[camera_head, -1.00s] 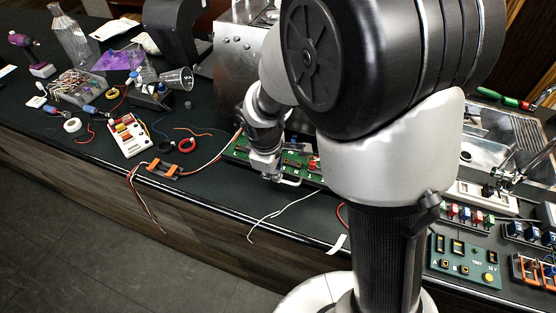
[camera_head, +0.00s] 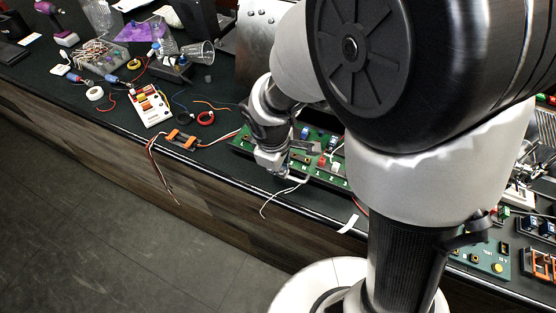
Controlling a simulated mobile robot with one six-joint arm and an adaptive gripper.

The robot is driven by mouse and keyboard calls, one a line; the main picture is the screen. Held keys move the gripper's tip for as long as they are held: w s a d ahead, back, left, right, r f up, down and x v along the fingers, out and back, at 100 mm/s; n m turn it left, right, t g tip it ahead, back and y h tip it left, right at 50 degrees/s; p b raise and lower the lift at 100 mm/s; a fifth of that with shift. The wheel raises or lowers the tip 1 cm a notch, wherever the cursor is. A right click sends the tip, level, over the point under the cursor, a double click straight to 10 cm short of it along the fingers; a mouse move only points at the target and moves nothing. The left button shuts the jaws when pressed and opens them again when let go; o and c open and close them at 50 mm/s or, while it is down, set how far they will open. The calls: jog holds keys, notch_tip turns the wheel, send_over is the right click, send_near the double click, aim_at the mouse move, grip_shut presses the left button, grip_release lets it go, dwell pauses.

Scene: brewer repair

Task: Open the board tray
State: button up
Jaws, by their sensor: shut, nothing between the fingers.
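The board tray (camera_head: 328,181) is a long green board with numbers, sockets and small coloured parts. It lies extended at the counter's front edge, below the metal brewer body (camera_head: 262,42). A pale bar, which looks like its handle (camera_head: 290,185), shows at its front. My gripper (camera_head: 276,172) is shut and points down at the front left part of the tray, beside the pale bar. I cannot tell whether the fingertips touch it. My arm hides the tray's right end and much of the brewer.
An orange wire connector (camera_head: 181,139) and a white block with coloured parts (camera_head: 151,106) lie left of the tray. A loose white wire (camera_head: 268,200) hangs near the front edge. A green test panel (camera_head: 489,257) is at the right. The floor in front is clear.

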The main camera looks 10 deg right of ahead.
jog(key=o, duration=0.5)
jog(key=shift+s+f, duration=0.2)
jog(key=shift+f, duration=0.15)
jog(key=shift+o, duration=0.2)
jog(key=shift+w+d+r, duration=0.1)
jog(key=shift+r, duration=0.15)
jog(key=shift+r, duration=0.35)
notch_tip(320, 180, up, 11)
jog(key=s+a, duration=0.1)
jog(key=shift+s, duration=0.4)
jog(key=shift+a+f, duration=0.1)
jog(key=s+d+r+m+t, duration=0.1)
jog(key=s+d+r+m, duration=0.2)
jog(key=s, duration=0.4)
jog(key=s+d+r+m+t+y, duration=0.1)
jog(key=s+d+r+m, duration=0.2)
jog(key=s+d+m, duration=0.2)
jog(key=s+m, duration=0.2)
jog(key=m, duration=0.1)
jog(key=shift+d+r+t, duration=0.35)
jog(key=shift+r+t, duration=0.05)
